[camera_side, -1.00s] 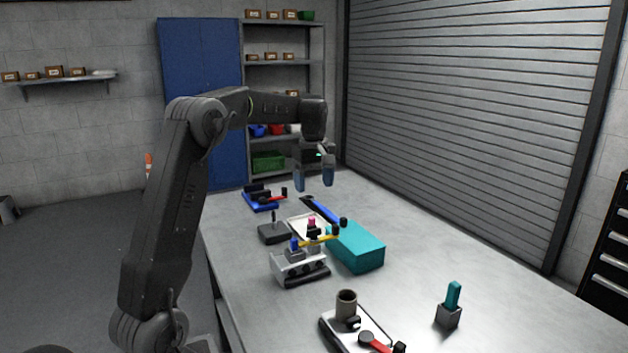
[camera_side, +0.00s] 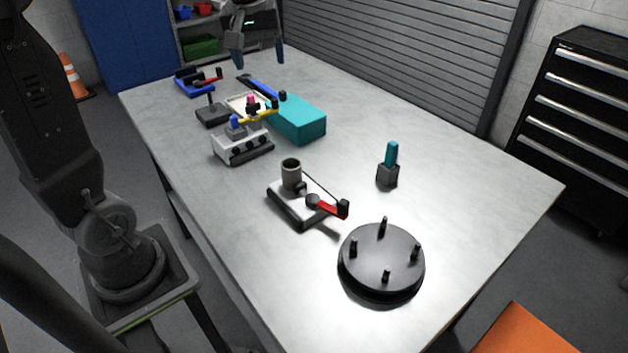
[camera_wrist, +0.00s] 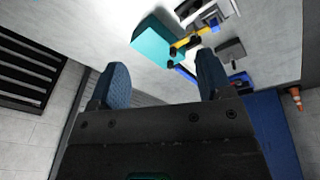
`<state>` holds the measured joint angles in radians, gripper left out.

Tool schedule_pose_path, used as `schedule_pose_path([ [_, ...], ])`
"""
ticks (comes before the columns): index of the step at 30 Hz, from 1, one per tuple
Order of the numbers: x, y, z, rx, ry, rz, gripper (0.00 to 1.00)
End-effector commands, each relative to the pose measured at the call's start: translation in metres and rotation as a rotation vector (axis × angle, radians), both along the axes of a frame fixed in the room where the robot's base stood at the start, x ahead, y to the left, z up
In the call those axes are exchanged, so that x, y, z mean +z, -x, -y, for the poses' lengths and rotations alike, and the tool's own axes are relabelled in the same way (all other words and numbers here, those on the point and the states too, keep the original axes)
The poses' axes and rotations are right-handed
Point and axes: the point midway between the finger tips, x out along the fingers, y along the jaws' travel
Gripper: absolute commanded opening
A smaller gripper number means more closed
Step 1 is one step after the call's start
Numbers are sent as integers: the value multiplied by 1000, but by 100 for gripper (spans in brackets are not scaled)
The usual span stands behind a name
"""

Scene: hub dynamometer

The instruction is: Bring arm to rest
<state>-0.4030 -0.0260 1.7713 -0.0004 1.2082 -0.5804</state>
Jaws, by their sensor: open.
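My gripper (camera_side: 252,57) is at the top of the side view, above the far part of the table. Its two blue-padded fingers are apart with nothing between them. In the wrist view my gripper (camera_wrist: 158,82) also shows open and empty, with the teal block (camera_wrist: 158,42) beyond the fingers. My upper arm links are cut off by the top edge of the side view.
On the table (camera_side: 450,190) stand a blue fixture (camera_side: 195,86), a grey multi-port block (camera_side: 242,148), a teal block (camera_side: 300,122), a plate with a cup and red lever (camera_side: 305,203), a teal peg in a holder (camera_side: 388,168) and a black studded disc (camera_side: 380,262). The right side is clear.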

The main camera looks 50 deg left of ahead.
Motion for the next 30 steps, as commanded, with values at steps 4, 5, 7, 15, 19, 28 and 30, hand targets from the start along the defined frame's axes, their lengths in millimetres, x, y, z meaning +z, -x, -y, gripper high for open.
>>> schedule_pose_path([
  [4, 1, 45, 63, -295, -71, 78, 72],
  [5, -1, 55, 73, -352, -84, 91, 72],
  [7, -7, 78, 95, -484, -119, 128, 72],
  [15, -41, 144, 142, -864, -229, 235, 72],
  [19, -49, 156, 149, -936, -253, 256, 72],
  [28, -52, 158, 150, -951, -257, 257, 72],
  [30, -52, 158, 150, -950, -257, 257, 72],
])
